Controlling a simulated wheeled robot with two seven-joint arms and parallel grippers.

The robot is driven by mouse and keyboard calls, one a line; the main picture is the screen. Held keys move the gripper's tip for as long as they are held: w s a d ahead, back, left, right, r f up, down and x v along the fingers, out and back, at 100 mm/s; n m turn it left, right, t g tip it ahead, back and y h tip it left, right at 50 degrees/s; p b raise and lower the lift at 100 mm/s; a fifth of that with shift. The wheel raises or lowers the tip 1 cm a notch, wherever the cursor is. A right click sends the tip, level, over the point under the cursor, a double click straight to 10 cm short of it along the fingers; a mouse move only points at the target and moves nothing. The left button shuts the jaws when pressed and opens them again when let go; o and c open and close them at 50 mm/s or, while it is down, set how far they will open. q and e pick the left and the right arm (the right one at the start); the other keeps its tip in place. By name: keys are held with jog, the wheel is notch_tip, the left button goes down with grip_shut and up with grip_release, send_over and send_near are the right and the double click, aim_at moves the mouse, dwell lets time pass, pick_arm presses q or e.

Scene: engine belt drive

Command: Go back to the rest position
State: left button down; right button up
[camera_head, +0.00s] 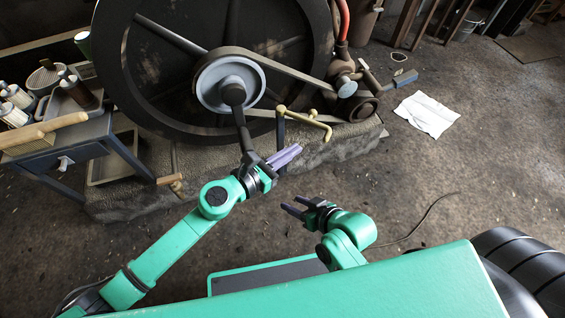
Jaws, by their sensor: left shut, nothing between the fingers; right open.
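My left gripper (285,157) is shut and empty, with its purple fingers together. It is in front of the engine's stone base (340,146), below the grey pulley (229,84). My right gripper (292,207) is open and empty, lower and a little to the right, over the floor. A belt (287,70) runs from the pulley to a small blue-grey wheel (346,87) at the right. The large dark flywheel (137,75) stands behind the pulley.
A small blue-grey table (60,152) with bottles and a wooden handle (45,131) stands at the left. A brass-coloured bent rod (308,121) sticks out near my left gripper. A white sheet (427,114) and a cable (425,218) lie on the floor at the right, which is otherwise mostly clear.

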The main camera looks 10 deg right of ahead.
pick_arm(q)
jog(key=s+a, duration=0.1)
jog(key=s+a+r, duration=0.1)
jog(key=s, duration=0.1)
jog(key=shift+s+a, duration=0.3)
jog(key=shift+a, duration=0.1)
